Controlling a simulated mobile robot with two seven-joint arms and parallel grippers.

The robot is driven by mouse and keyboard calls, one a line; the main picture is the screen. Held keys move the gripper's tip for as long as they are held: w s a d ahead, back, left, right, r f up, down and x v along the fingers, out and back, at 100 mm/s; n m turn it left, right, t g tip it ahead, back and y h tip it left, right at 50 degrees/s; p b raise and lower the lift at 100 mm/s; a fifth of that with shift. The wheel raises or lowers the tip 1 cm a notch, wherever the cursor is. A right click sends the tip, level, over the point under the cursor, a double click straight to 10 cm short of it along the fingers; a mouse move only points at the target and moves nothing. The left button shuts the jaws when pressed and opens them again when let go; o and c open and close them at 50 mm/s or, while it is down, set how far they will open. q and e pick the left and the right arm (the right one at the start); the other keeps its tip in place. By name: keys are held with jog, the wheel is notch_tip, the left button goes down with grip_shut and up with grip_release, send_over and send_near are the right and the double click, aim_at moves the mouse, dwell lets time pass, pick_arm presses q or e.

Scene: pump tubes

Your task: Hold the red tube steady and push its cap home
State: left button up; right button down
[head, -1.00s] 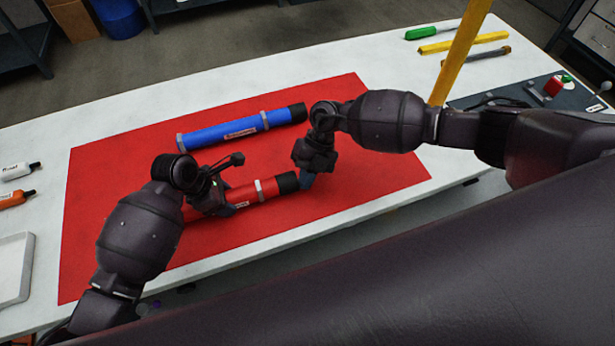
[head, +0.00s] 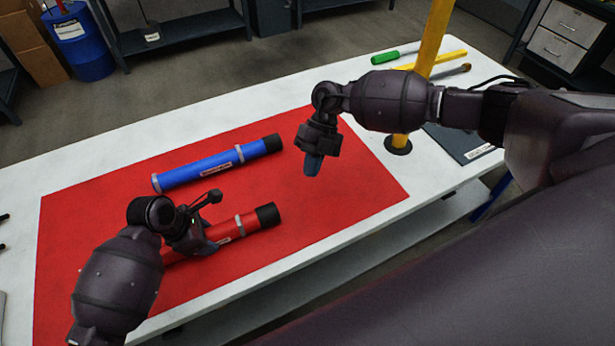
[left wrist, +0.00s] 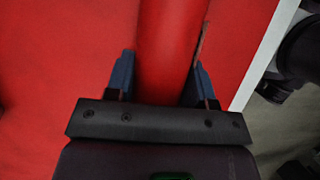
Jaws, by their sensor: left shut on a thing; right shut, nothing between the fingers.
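The red tube (head: 259,228) lies on the red mat (head: 330,200), with a grey band near its right end. Its black cap (head: 267,215) sits on that right end; whether any gap remains at the joint is too small to tell. My left gripper (head: 205,245) is shut around the red tube's middle. In the left wrist view the blue fingers (left wrist: 163,80) stand on either side of the red tube (left wrist: 170,40). My right gripper (head: 313,165) is shut and empty, raised above the mat to the upper right of the cap, apart from it.
A blue tube (head: 205,170) with a black end lies behind the red tube. A yellow post (head: 425,60) stands at the table's right part. A green-handled tool (head: 393,54) lies at the back right. The mat right of the cap is clear.

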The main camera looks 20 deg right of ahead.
dwell(0.4)
pick_arm(q)
jog(key=o, duration=1.2)
